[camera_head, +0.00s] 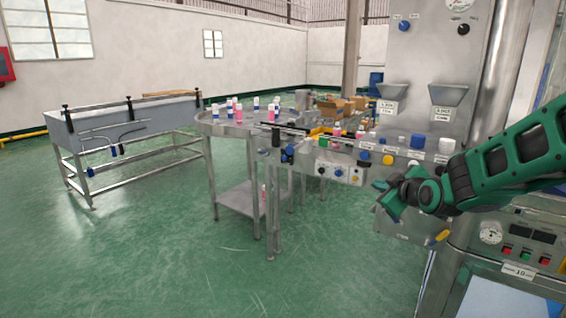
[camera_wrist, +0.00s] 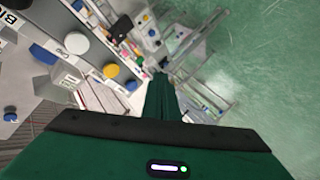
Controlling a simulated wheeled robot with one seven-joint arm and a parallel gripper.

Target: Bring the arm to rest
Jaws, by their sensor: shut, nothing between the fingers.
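My green arm reaches in from the right in the head view. My gripper (camera_head: 386,196) hangs in the air in front of the crimping machine (camera_head: 405,215), to the right of the button panel. It is shut and empty. In the wrist view my gripper (camera_wrist: 162,80) points out over the machine's edge and the green floor, with its fingers together. Whether it touches the machine's front cannot be told, but there seems to be a gap.
The button panel (camera_head: 340,172) is beside my gripper. A water bath tank (camera_head: 130,122) stands at the left. The green floor (camera_head: 150,260) in front is clear.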

